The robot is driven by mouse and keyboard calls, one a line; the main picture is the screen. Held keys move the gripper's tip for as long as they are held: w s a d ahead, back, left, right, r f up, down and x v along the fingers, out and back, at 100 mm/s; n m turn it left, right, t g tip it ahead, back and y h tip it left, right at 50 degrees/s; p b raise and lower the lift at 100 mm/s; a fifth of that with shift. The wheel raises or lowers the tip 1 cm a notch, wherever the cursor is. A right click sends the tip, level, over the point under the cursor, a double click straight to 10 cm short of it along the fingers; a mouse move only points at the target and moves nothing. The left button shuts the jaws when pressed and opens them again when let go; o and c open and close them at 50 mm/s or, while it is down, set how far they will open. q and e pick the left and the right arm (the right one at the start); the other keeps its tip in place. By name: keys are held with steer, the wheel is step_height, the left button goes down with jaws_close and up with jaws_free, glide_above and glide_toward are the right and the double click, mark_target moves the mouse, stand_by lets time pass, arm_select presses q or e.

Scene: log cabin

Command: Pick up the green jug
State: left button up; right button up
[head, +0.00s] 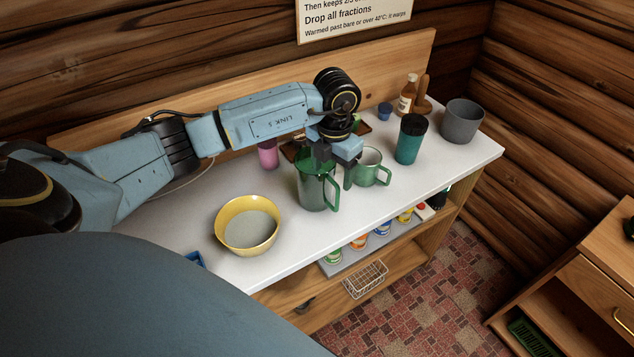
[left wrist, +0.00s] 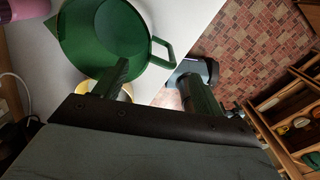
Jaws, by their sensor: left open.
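The green jug (head: 312,190) stands upright on the white worktop, its handle toward the right. In the left wrist view the jug (left wrist: 105,38) is at the upper left, with its handle (left wrist: 171,50) to the right. My left gripper (head: 335,168) is right above the jug, pointing down, open and empty. In the left wrist view one finger of the gripper (left wrist: 155,82) overlaps the jug's rim and the other is beyond the handle side. I cannot tell whether a finger touches the jug. The gripper hides part of the jug's top.
A pale green mug (head: 368,167) stands close to the right of the jug, with a teal cup (head: 409,142) and grey pot (head: 462,122) beyond. A yellow bowl (head: 246,222) is at the front left. A pink cup (head: 267,154) is behind. Worktop (head: 285,190) between bowl and jug is clear.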

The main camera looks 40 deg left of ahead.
mark_target(332, 182)
arm_select(q)
steer(key=shift+f+p, duration=0.35)
steer(key=shift+f, duration=2.65)
jaws_close()
